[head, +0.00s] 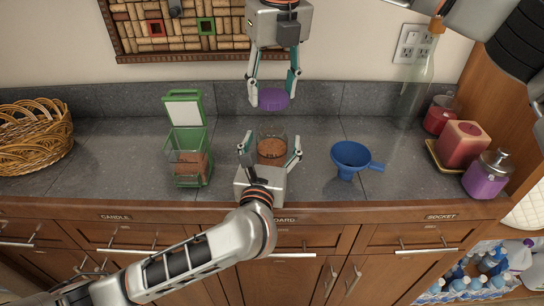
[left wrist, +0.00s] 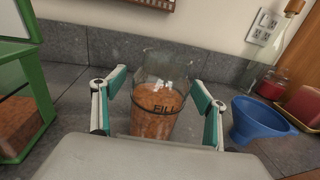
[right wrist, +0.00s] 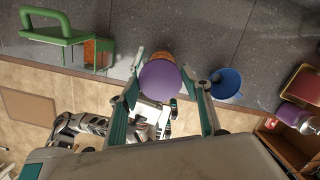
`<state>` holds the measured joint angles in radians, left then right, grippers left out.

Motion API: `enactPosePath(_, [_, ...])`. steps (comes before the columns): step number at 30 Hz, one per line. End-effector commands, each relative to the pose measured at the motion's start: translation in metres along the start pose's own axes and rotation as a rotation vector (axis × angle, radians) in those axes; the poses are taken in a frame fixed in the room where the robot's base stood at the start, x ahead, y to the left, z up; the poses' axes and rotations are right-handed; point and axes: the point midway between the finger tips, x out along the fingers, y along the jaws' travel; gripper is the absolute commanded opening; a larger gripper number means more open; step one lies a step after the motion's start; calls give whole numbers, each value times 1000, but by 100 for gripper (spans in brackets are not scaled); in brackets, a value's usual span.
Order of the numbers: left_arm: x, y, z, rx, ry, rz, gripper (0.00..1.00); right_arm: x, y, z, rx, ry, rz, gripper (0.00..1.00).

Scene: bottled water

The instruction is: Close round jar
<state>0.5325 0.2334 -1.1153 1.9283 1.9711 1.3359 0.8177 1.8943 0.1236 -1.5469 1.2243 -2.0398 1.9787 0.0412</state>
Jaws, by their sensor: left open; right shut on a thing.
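The round jar (head: 271,147) is a clear glass with brown contents, standing upright on the counter. In the left wrist view the jar (left wrist: 158,108) shows a "FILL" mark, with the contents near that line. My left gripper (head: 269,152) is open, its fingers on either side of the jar; I cannot tell whether they touch it. My right gripper (head: 271,97) points down and is shut on a purple round lid (head: 273,100), held above and apart from the jar. In the right wrist view the lid (right wrist: 160,88) covers most of the jar.
A green-framed container (head: 187,150) with brown contents and a raised lid stands left of the jar. A blue funnel (head: 351,158) stands to the right.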

Motion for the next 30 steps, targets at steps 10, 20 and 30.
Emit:
enactPosePath(10, [0, 0, 0, 0, 0, 0, 13, 0, 0, 0, 0, 0, 0, 38])
enactPosePath(20, [0, 0, 0, 0, -1, 0, 13, 25, 0, -3, -1, 3, 0, 38])
enactPosePath(30, [0, 0, 0, 0, -1, 0, 13, 50, 0, -5, 0, 0, 1, 38])
